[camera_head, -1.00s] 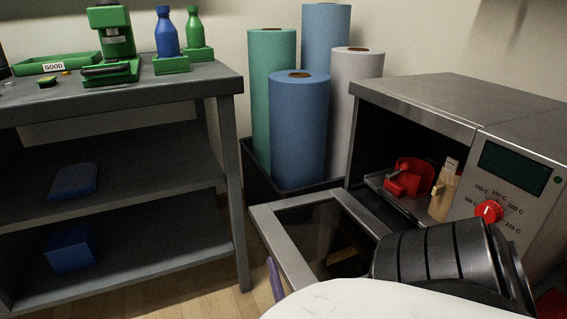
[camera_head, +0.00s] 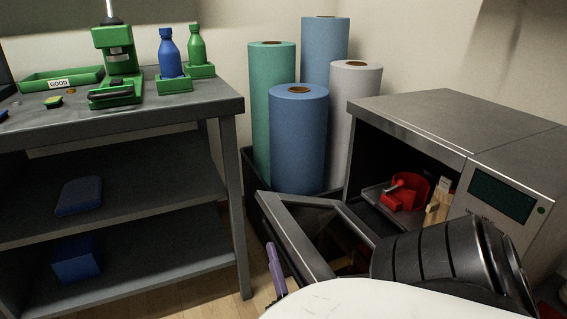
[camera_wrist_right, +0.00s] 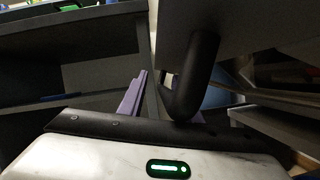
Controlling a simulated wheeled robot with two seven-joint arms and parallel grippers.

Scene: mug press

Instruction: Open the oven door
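The oven (camera_head: 430,115) stands at the right in the head view. Its door (camera_head: 297,240) is partly open, tilted out to the lower left of the oven mouth. My right gripper (camera_head: 276,268) is beside the door's outer side, with one purple finger visible. In the right wrist view, my right gripper (camera_wrist_right: 158,92) has its fingers apart. The right finger is mostly hidden behind a dark curved handle (camera_wrist_right: 195,75) on the door's outside. I cannot tell whether they touch. My left gripper is not in view.
Inside the oven are a red object (camera_head: 408,192) and a tan wooden piece (camera_head: 438,203). Tall rolls (camera_head: 298,140) stand in a bin left of the oven. A grey shelf table (camera_head: 140,115) with green fixtures and bottles is at the left. Floor shows between table and door.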

